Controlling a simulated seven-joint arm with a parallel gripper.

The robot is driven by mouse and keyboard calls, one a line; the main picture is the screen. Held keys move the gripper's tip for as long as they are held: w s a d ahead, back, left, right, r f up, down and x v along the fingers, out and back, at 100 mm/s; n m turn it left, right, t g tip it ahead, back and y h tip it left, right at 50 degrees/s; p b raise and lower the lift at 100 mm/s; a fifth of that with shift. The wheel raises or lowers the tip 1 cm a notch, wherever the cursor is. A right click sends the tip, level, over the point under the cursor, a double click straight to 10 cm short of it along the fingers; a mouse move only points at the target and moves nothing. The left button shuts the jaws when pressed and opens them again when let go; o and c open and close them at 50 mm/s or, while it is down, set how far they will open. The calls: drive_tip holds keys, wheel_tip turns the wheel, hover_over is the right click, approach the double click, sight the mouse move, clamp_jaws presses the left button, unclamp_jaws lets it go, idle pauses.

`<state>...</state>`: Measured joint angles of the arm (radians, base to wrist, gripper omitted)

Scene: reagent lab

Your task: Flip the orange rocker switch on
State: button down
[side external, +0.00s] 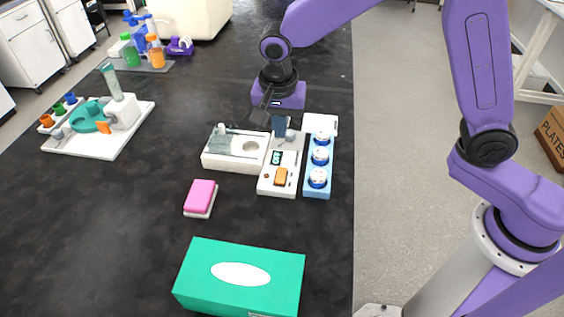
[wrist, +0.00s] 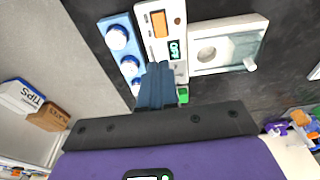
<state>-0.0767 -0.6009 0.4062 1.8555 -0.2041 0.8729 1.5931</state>
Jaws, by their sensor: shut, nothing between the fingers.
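The orange rocker switch (side external: 281,176) sits on the near part of a white panel (side external: 266,189). A small dark display (side external: 276,158) behind it shows green characters that look like OFF. In the wrist view the orange rocker switch (wrist: 159,24) is at the top, beyond my fingertips, with the display (wrist: 174,49) between. My gripper (side external: 279,132) is shut and empty, over the far end of the panel and apart from the switch. In the wrist view my shut gripper (wrist: 158,66) hides part of the panel. Which side of the rocker is pressed cannot be told.
A blue rack (side external: 318,192) with 3 blue-and-white round items stands right of the panel. A white device (side external: 228,163) with a round recess adjoins it on the left. A pink sponge (side external: 201,195) and a green box (side external: 243,277) lie nearer. The table left of them is clear.

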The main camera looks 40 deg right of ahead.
sight(284, 170)
drive_tip(key=shift+f, duration=0.1)
drive_tip(key=f, duration=0.4)
drive_tip(key=w+d+f, duration=0.1)
drive_tip(key=f, duration=0.8)
drive_tip(key=shift+w+d+f, duration=0.25)
drive_tip(key=shift+f, duration=0.1)
drive_tip(key=shift+w+d+f, duration=0.1)
drive_tip(key=shift+d+f, duration=0.15)
drive_tip(key=shift+f, duration=0.2)
